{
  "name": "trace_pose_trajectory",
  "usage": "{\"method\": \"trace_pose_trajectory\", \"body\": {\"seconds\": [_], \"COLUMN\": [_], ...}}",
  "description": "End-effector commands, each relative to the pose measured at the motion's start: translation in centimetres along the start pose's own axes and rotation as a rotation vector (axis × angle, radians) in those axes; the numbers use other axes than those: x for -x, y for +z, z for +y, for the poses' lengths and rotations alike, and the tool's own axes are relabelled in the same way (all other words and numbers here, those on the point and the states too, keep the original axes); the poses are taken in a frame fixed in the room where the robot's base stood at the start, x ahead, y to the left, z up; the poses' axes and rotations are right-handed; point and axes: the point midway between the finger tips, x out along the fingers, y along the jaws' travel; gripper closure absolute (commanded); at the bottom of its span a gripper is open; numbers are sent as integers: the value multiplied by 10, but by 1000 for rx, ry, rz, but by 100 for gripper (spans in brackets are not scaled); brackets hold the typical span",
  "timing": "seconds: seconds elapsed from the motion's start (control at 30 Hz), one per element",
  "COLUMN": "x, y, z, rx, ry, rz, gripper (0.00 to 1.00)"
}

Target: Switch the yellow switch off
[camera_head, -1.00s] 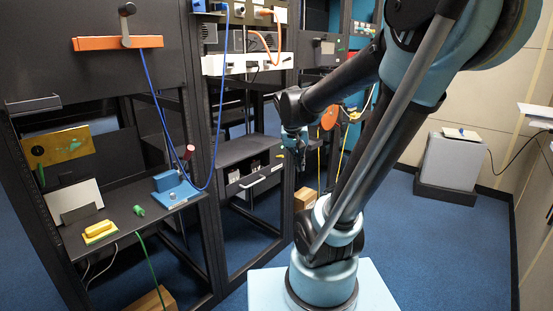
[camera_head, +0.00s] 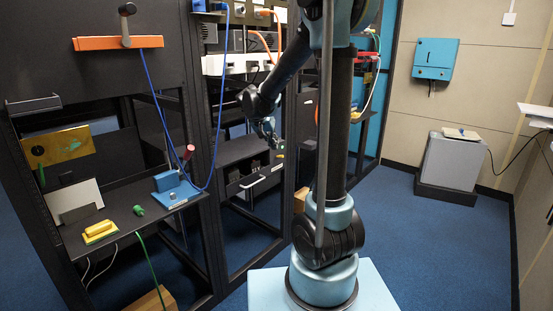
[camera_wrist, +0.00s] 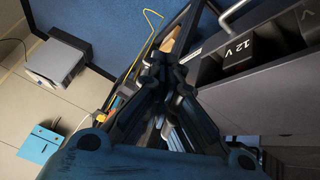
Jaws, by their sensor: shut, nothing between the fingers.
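A yellow block-shaped part on a yellow base, which looks like the yellow switch (camera_head: 100,231), sits on the dark shelf at the lower left in the head view. Whether it is on or off I cannot tell. My gripper (camera_head: 272,138) is well to the right of it and farther back, in front of the middle rack above an open drawer. In the wrist view my gripper (camera_wrist: 165,65) is shut and empty, beside a dark drawer with a "12 V" block. The yellow switch does not show in the wrist view.
The dark shelf (camera_head: 125,200) also carries a green knob (camera_head: 138,210), a blue block with a red-tipped lever (camera_head: 172,184) and a pale tilted panel (camera_head: 76,200). A blue cable hangs in front of the racks. A grey cabinet (camera_head: 452,162) stands right; blue floor there is clear.

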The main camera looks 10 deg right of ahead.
Motion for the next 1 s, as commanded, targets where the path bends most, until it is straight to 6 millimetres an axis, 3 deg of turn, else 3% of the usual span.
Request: {"method": "trace_pose_trajectory", "body": {"seconds": [0.2,0.4,1.0], "x": [-15,-24,-30], "y": [-20,-29,-33], "z": [-42,-66,-74], "rx": [-42,-71,-81], "ry": [16,23,26], "rz": [50,81,91], "gripper": [100,100,100]}}
